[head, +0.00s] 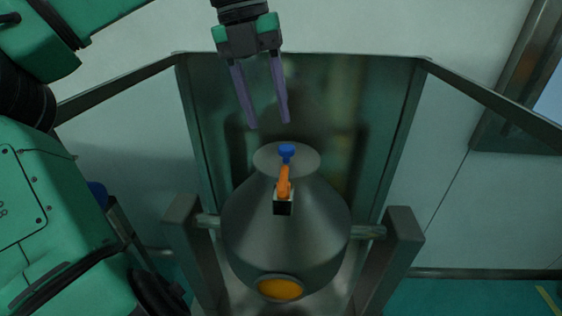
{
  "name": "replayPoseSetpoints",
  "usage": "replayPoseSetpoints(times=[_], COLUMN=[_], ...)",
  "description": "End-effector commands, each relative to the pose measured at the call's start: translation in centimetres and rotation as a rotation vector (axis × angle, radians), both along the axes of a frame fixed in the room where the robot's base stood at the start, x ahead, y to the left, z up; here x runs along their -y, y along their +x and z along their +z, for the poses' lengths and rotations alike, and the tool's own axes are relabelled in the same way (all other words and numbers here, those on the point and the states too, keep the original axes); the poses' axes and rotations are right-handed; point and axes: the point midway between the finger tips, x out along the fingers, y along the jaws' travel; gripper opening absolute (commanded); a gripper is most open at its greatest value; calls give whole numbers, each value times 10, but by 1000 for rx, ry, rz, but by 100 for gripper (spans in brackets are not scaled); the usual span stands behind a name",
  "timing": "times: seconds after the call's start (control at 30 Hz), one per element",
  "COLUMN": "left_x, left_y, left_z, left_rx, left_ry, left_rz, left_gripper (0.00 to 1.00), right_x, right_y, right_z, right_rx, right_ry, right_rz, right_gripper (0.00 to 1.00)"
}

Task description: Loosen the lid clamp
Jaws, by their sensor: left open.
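The lid clamp is an orange lever (284,182) on a small dark block, with a blue knob (287,151) at its upper end. It sits at the top front of a grey metal vessel (285,232), over the vessel's round pale lid (262,158). My left gripper (268,123) hangs above and slightly left of the blue knob. Its two long purple-grey fingers point down and are apart, with nothing between them. The gripper does not touch the clamp. My right gripper is not in view.
The vessel hangs between two grey posts (405,262). A metal panel (345,90) stands behind it, with slanted bars running off to both sides. An orange-yellow port (280,289) is low on the vessel's front. Open floor (475,295) shows at the lower right.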

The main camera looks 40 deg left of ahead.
Motion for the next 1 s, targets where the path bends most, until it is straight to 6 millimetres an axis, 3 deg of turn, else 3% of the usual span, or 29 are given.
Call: replayPoseSetpoints(times=[0.17, 0.4, 0.53, 0.77, 0.9, 1.0], left_x=[7, 16, 17, 17, 17, 17], left_y=[5, 12, 14, 14, 14, 14], left_z=[-49, -101, -112, -114, -114, -114], left_rx=[-4, -3, -1, 0, -1, -1], left_ry=[-3, -2, -1, 0, -1, -1], left_rz=[-3, -1, 0, 1, 1, 1], left_gripper=[50, 50, 50, 50, 0, 0], right_x=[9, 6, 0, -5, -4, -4], right_y=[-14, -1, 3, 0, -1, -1], right_z=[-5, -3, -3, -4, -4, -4], right_rx=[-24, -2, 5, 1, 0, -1], right_ry=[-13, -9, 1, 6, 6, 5], right_rz=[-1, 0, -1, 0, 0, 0], right_gripper=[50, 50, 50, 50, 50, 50])
